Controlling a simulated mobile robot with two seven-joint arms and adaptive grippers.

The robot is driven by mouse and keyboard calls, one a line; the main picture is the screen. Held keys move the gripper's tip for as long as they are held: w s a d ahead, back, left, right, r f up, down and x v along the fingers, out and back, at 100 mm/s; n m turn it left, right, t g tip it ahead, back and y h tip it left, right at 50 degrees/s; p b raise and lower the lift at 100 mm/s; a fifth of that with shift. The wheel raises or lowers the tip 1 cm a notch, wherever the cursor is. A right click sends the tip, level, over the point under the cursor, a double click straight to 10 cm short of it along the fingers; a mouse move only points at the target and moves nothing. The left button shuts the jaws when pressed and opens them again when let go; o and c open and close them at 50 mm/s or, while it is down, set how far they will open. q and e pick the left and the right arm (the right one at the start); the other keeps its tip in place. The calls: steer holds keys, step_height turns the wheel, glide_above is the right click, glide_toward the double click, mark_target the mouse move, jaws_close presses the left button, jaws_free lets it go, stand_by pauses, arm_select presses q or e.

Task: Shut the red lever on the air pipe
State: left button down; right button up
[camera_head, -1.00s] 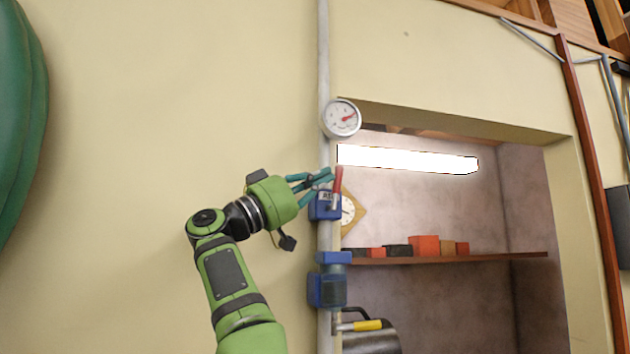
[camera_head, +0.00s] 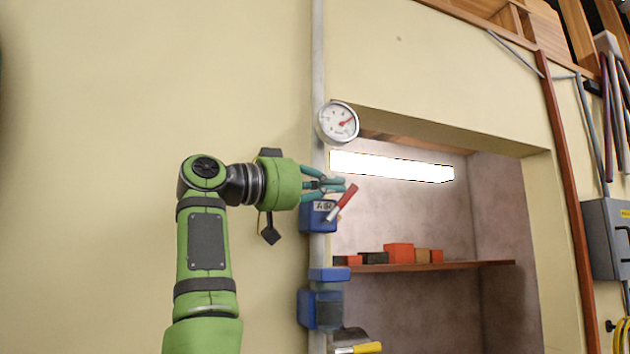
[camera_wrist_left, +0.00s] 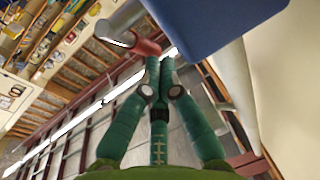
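The red lever (camera_head: 346,198) is on a blue valve labelled AIR (camera_head: 316,217), on the vertical grey pipe (camera_head: 318,60). The lever tilts up and to the right, off the pipe's line. My left gripper (camera_head: 341,185) is at the lever's upper part, coming from the left. In the left wrist view its teal fingertips (camera_wrist_left: 159,64) are together, with the red lever (camera_wrist_left: 146,47) right at the tips, and nothing shows between them. The blue valve body (camera_wrist_left: 215,22) fills the upper right there. Whether the tips touch the lever is hard to tell. My right gripper is not in view.
A round gauge (camera_head: 338,122) is on the pipe above the valve. Below are another blue valve body (camera_head: 320,309) and a yellow-handled lever (camera_head: 358,348). A recess to the right has a lit lamp (camera_head: 392,166) and a shelf (camera_head: 440,266) with small boxes. The wall at left is clear.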

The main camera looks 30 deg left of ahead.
arm_select(q)
steer(key=shift+w+d, duration=0.55)
steer(key=shift+d, duration=0.15)
steer(key=shift+w+f+p, duration=0.15)
steer(key=shift+p, duration=0.2)
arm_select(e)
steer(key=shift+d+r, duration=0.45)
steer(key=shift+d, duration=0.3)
arm_select(q)
steer(key=shift+w+d+f, duration=0.2)
steer(key=shift+w+d, duration=0.1)
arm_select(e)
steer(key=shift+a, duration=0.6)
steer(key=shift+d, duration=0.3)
arm_select(q)
steer(key=shift+s, duration=0.1)
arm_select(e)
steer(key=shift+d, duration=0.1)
